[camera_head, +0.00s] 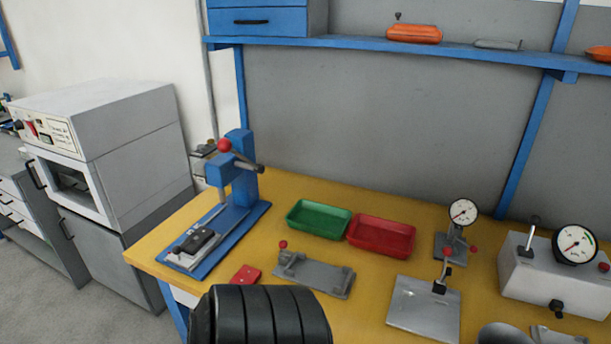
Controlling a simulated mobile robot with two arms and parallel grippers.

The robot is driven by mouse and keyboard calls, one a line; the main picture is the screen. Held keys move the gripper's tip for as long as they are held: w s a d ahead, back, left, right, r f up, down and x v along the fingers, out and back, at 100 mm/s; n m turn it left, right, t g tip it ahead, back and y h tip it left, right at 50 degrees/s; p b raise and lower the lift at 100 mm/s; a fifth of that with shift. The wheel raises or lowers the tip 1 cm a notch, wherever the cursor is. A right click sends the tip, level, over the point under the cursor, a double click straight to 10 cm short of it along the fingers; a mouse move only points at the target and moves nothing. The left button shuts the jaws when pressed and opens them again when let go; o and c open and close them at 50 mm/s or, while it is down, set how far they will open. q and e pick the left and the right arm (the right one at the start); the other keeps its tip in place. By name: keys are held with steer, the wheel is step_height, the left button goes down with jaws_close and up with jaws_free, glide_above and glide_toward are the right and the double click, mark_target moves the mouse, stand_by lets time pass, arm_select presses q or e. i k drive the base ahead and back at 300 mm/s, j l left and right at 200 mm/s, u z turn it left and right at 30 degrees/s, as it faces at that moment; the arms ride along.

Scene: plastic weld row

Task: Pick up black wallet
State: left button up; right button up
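A small flat black object (195,242), which looks like the black wallet, lies on a grey plate on the blue base of a press (234,185) at the left end of the yellow workbench (370,298). It is too small to make out details. A ribbed black part, apparently of my own arm, shows at the bottom centre, nearer than the bench edge. No gripper fingers of mine are visible, and nothing touches the black object.
A green tray (319,205), a red tray (381,220), a grey fixture (313,273), a small red block (245,274) and gauge devices (575,244) stand on the bench. The press's lever arm overhangs its base. A grey oven (110,130) stands left; a blue shelf (370,42) runs above.

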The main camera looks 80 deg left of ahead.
mark_target(196, 241)
steer(key=u, duration=3.15)
